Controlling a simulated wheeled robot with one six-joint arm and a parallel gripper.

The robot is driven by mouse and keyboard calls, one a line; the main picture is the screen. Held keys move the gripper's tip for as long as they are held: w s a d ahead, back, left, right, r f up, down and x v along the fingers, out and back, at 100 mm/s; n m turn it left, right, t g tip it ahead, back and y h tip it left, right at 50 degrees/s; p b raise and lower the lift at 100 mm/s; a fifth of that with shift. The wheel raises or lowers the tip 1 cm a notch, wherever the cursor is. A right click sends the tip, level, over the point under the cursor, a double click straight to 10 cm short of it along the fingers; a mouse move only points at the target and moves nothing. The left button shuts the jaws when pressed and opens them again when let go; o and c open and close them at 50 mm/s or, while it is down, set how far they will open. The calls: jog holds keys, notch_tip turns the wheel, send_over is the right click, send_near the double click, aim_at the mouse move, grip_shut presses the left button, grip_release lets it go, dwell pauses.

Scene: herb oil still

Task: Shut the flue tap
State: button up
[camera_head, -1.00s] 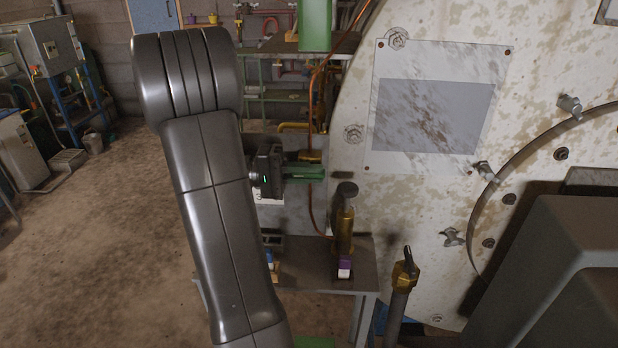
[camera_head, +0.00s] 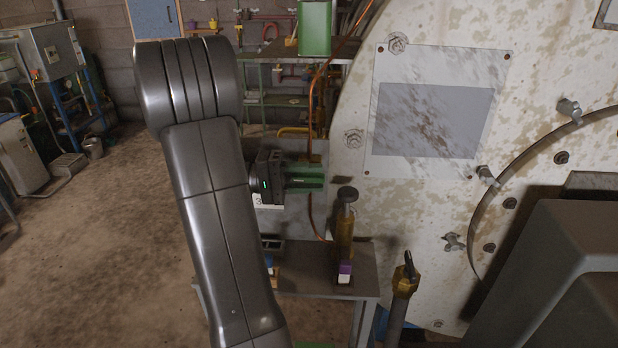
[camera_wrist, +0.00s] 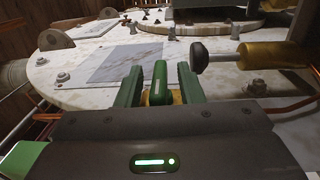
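A green tap handle (camera_wrist: 160,83) stands between my gripper's green fingers in the wrist view, with a brass part (camera_wrist: 154,98) beside it. Which tap is the flue tap is not marked in these views. My gripper (camera_wrist: 160,84) is open around the handle, with a gap on each side. In the head view my gripper (camera_head: 305,178) is left of the big pale drum, and its fingers hide the handle.
The pale, stained drum (camera_head: 440,210) fills the right. A brass fitting with a dark round knob (camera_head: 345,225) stands right of my gripper. Another brass valve with a dark lever (camera_head: 407,277) stands nearer. A low bench (camera_head: 310,277) is below, and open floor (camera_head: 95,230) lies left.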

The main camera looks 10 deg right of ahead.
jog(key=p+v, duration=1.1)
jog(key=v, duration=0.2)
jog(key=shift+a, duration=0.35)
